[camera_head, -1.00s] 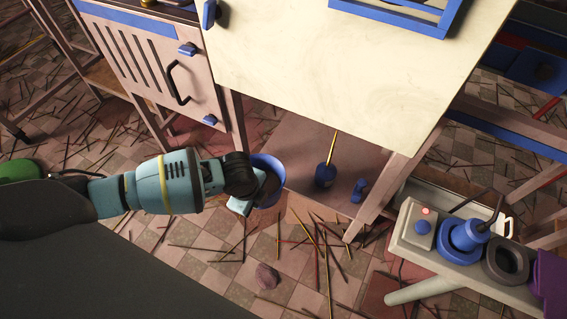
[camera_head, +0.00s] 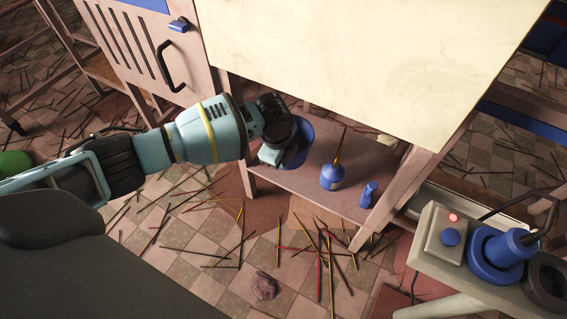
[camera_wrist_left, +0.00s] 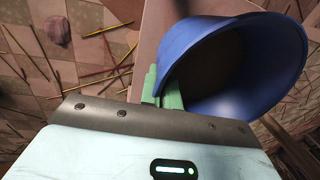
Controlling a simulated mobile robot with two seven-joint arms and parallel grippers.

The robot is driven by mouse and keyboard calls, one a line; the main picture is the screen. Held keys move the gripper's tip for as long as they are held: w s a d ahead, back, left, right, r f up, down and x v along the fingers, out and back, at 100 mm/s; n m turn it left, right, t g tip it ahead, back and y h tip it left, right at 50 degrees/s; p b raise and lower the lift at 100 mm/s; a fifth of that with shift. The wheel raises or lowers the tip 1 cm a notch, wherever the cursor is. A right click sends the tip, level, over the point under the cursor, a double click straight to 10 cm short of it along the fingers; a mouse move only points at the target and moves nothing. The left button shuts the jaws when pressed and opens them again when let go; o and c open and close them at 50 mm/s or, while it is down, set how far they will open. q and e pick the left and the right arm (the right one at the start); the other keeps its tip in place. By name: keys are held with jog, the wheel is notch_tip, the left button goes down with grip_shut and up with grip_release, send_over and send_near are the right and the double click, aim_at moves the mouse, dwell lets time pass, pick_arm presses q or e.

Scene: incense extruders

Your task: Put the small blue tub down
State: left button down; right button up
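The small blue tub (camera_head: 305,138) is at my left gripper (camera_head: 280,157), over the left part of the low shelf (camera_head: 285,184) under the pale-topped table. In the left wrist view the tub (camera_wrist_left: 202,60) shows large, with its open mouth facing partly towards the camera and a dark inside. The green fingers (camera_wrist_left: 165,92) are closed on the tub's near wall at the rim. In the head view, my gripper and wrist hide part of the tub. I cannot tell whether its base touches the shelf. My right gripper is not in view.
A blue pot with a brush-like stick (camera_head: 333,174) and a small blue item (camera_head: 368,194) stand on the shelf to the right. The tabletop (camera_head: 360,60) overhangs the shelf, with table legs (camera_head: 385,215) at its sides. Incense sticks litter the tiled floor.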

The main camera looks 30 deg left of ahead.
pick_arm(q)
jog(key=shift+w, duration=0.55)
notch_tip(320, 180, down, 4)
jog(key=b, duration=0.3)
jog(key=shift+r, duration=0.25)
jog(key=shift+s, duration=0.1)
jog(key=shift+f, duration=0.1)
jog(key=c, duration=1.6)
grip_release()
